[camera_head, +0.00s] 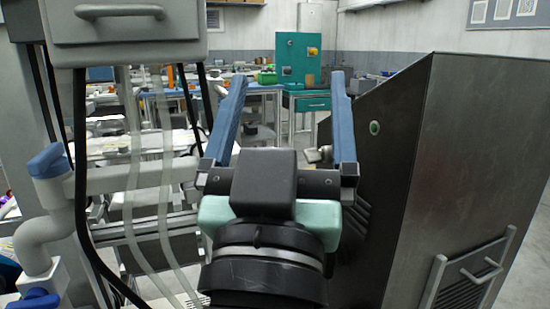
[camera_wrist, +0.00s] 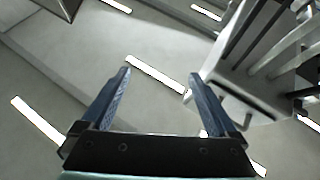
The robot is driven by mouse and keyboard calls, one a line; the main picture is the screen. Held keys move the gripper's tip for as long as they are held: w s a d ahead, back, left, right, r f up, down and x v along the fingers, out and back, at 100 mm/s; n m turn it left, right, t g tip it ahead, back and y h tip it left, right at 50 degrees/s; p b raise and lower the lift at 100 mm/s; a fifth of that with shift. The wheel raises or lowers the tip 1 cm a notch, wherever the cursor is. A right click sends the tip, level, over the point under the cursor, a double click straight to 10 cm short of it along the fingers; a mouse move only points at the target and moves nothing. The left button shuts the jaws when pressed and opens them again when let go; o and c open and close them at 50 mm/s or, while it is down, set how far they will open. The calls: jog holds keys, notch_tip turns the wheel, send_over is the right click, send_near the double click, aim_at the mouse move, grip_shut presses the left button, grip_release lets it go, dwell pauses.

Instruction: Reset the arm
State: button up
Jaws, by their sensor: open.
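My gripper (camera_head: 287,100) stands upright in the middle of the head view, with its two blue fingers wide apart and nothing between them. Its dark wrist fills the lower middle of that view. In the wrist view my gripper (camera_wrist: 158,85) also shows open and empty, with the ceiling and its bright strip lights behind the fingers.
A large dark metal cabinet (camera_head: 440,170) stands close on the right. White pipes with blue fittings (camera_head: 48,160) and a grey box (camera_head: 125,30) are close on the left. Benches and a teal cabinet (camera_head: 298,58) stand farther back.

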jog(key=s+r+t+y+p, duration=0.2)
jog(key=s+r, duration=0.1)
jog(key=r, duration=0.3)
jog(key=s+r+t+y+p, duration=0.1)
jog(key=s+r+p, duration=0.15)
jog(key=r, duration=0.35)
notch_tip(320, 180, up, 35)
jog(key=a+p, duration=0.1)
jog(key=p, duration=3.3)
jog(key=shift+w+n+p, duration=0.2)
jog(key=shift+n+p, duration=0.1)
jog(key=shift+n, duration=0.1)
